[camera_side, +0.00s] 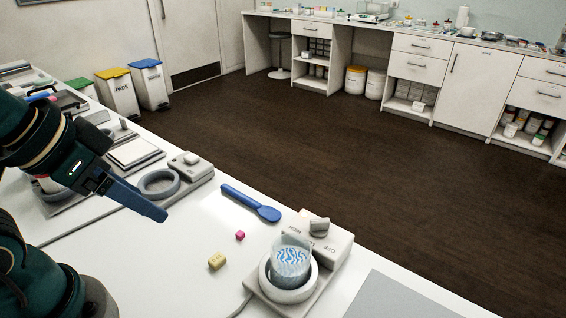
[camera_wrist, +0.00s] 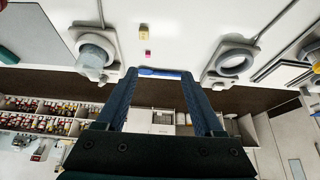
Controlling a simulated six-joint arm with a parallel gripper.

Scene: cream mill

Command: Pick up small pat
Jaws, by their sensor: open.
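Two small blocks lie on the white bench. A tiny pink block (camera_side: 240,236) also shows in the wrist view (camera_wrist: 147,53). A larger yellow block (camera_side: 217,261) lies nearer the side camera; it also shows in the wrist view (camera_wrist: 143,33). Which one is called the small pat is not marked; the pink one is smaller. My gripper (camera_side: 158,214) is above the bench, left of both blocks in the side view. In the wrist view my gripper (camera_wrist: 159,73) has its two blue fingers wide apart with nothing held between them. Neither block is touched.
A blue spatula (camera_side: 252,204) lies beyond the pink block. A hot-plate unit (camera_side: 327,246) carries a glass beaker (camera_side: 291,262) with blue-and-white contents in its ring. Another unit with an empty ring (camera_side: 160,184) stands at left. Bare bench surrounds the blocks.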

